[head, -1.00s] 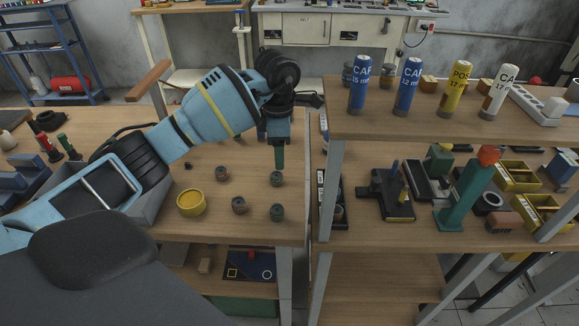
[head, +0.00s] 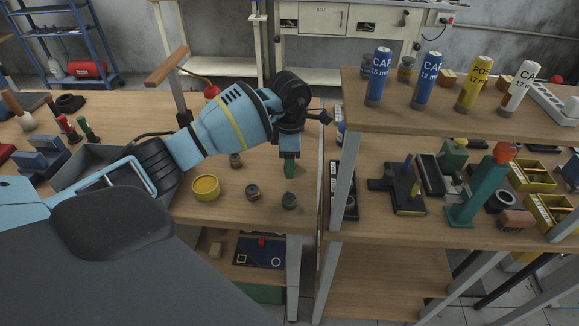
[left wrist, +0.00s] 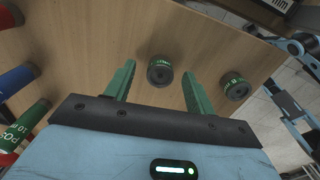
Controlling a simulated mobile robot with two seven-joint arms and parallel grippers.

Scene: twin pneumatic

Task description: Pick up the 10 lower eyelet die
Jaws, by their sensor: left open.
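My left gripper (head: 290,174) is open, pointing down over the right part of the left bench. In the left wrist view its green fingers (left wrist: 158,70) stand apart. A short dark round die with a green band (left wrist: 160,71) shows between their tips, not gripped; the gripper hides it in the head view. A second green-banded die (left wrist: 236,87) lies right of the fingers, and shows nearer the bench's front edge in the head view (head: 289,201). The band labels are too small to read surely. Two brownish dies (head: 253,192) (head: 236,160) stand further left. My right gripper is out of view.
A yellow round tin (head: 206,187) stands left of the dies. Red (head: 67,128) and green (head: 88,130) upright tools stand far left. A second bench (head: 480,235) with a raised shelf of labelled cylinders (head: 379,78) adjoins on the right, close beside the gripper.

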